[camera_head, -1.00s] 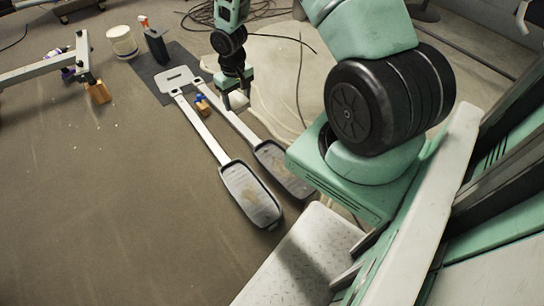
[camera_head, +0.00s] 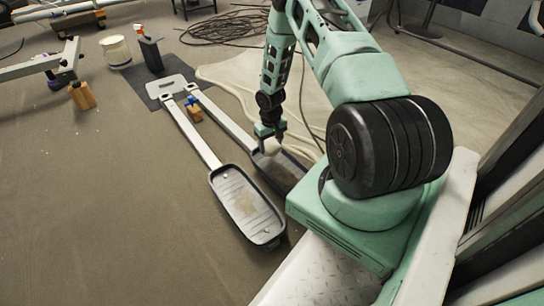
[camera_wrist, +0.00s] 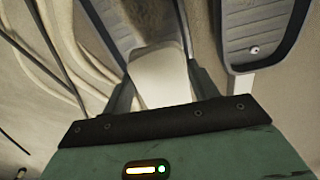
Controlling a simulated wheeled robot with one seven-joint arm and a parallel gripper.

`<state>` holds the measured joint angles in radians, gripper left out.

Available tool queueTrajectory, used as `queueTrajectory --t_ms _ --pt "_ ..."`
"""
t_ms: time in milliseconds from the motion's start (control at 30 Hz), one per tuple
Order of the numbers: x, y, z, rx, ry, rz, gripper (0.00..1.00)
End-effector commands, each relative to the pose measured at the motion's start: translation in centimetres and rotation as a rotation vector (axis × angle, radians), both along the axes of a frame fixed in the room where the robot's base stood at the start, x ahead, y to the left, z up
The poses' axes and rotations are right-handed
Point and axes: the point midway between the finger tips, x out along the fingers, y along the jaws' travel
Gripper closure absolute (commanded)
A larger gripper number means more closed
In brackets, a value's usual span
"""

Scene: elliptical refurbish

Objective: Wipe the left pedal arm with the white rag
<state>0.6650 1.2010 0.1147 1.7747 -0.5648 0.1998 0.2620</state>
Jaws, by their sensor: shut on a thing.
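My gripper (camera_head: 268,138) is shut on the white rag (camera_head: 271,147), low over the right-hand of two pedal arms in the head view, where it joins its pedal (camera_head: 282,174). In the wrist view the rag (camera_wrist: 158,78) fills the space between the gripper's fingers (camera_wrist: 160,72) and covers what lies beneath, so I cannot tell if it touches. The left-hand pedal arm (camera_head: 195,136), a pale bar, runs down to a grey ribbed pedal (camera_head: 246,205). The right-hand arm (camera_head: 228,119) lies beside it.
An orange block (camera_head: 193,111) with a blue part lies between the arms. A dark bottle (camera_head: 151,54) and a white tub (camera_head: 117,52) stand behind, near a dark mat (camera_head: 153,101). Hoses and cables (camera_head: 235,27) lie behind.

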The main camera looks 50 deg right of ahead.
Motion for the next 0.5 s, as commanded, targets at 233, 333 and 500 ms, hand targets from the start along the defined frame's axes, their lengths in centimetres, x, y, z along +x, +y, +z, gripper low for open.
queueTrajectory --t_ms 233,333,500 --pt "-0.2 -0.5 -1.7 -0.002 -0.002 -0.005 0.59" --pt "-0.2 -0.5 -2.2 -0.001 -0.001 -0.005 0.59" --pt "-0.2 -0.5 -3.8 -0.001 -0.001 -0.005 0.59"
